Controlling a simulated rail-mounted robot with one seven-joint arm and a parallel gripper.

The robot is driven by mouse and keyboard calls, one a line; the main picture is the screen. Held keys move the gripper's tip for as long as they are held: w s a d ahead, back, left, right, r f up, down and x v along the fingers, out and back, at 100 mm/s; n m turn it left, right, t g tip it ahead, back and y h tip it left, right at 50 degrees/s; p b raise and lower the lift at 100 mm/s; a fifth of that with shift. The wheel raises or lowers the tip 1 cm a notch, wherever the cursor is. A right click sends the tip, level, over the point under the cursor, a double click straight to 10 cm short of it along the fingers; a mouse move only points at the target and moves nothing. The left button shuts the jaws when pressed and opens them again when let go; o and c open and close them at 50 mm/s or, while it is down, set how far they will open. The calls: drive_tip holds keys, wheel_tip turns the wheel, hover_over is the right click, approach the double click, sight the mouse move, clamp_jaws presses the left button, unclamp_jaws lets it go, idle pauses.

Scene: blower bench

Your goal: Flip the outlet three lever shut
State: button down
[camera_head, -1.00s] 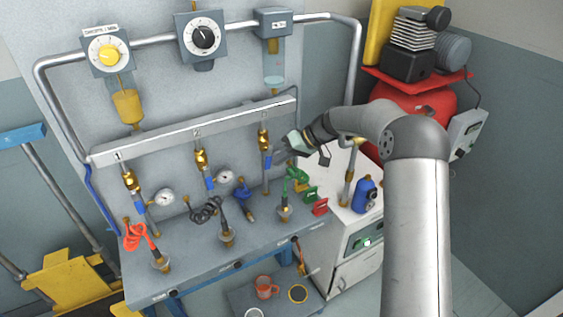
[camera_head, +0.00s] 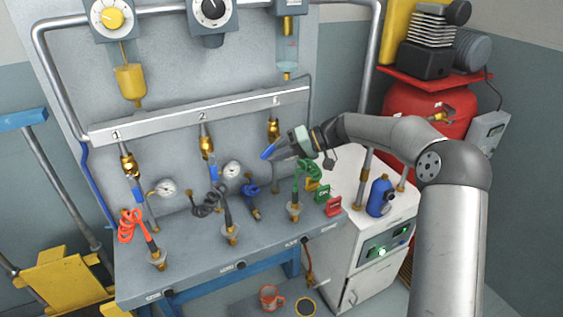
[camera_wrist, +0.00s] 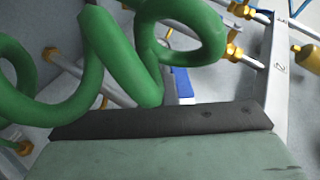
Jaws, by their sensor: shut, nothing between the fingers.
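The outlet three valve (camera_head: 274,130) is brass and hangs under the right end of the pale manifold rail. Its blue lever (camera_head: 268,151) slants, lower end to the left, out of line with the pipe. My gripper (camera_head: 281,154) is shut and empty, its fingers just right of and below the lever. Whether they touch it I cannot tell. In the wrist view, a dark and green part of my gripper fills the bottom. A blue lever (camera_wrist: 181,82) and a brass valve (camera_wrist: 233,51) show beyond it; the lever seems to belong to outlet two.
A green coiled hose (camera_head: 307,172) hangs close below my gripper and crosses the wrist view (camera_wrist: 120,55). Outlet two (camera_head: 206,146) and outlet one (camera_head: 128,166) are to the left. Gauges (camera_head: 232,169), coloured tags and a blue bottle (camera_head: 381,196) are nearby.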

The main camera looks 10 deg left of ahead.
drive_tip(key=shift+s+a+y, duration=0.1)
drive_tip(key=shift+a+y, duration=0.05)
drive_tip(key=shift+y, duration=0.25)
idle(1.3)
drive_tip(key=shift+r, duration=0.95)
drive_tip(key=s+d+r+b, duration=0.2)
drive_tip(key=s+d+r, duration=0.3)
drive_tip(key=s+r, duration=0.8)
drive_tip(key=shift+b, duration=0.3)
